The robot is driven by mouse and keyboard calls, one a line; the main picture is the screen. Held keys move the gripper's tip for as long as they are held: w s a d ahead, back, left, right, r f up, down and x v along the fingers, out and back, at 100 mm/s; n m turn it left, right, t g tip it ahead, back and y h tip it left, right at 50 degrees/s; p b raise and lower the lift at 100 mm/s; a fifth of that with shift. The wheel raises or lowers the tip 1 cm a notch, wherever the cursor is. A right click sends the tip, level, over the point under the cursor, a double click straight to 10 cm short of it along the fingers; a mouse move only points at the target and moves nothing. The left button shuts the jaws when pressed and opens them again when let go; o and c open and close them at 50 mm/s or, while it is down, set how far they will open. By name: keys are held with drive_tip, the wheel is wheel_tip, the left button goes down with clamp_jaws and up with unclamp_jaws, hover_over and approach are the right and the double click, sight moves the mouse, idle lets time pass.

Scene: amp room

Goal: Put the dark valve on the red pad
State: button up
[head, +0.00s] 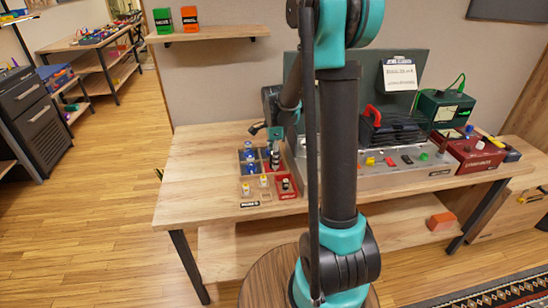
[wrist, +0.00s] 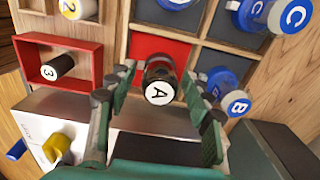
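A dark valve with a white cap marked A (wrist: 159,92) is between my fingertips in the wrist view. A red pad (wrist: 158,47) fills one tray compartment just behind it, and the valve overlaps the pad's near edge. The valve's base is hidden, so I cannot tell whether it rests on the pad. My gripper (wrist: 158,78) is open around the valve, with a gap on each side. In the head view, the dark valve (head: 275,159) is upright below my gripper (head: 266,130), at the wooden tray.
Blue-bodied valves marked B (wrist: 235,104) and C (wrist: 285,16) stand in neighbouring compartments. A red-rimmed box (wrist: 92,83) holds another dark piece marked 3 (wrist: 58,67). A grey panel with coloured knobs (head: 400,174) is right of the tray. The table's left end (head: 195,190) is clear.

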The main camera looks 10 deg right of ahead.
wheel_tip(320, 180, up, 12)
drive_tip(key=shift+r, duration=0.15)
idle(0.6)
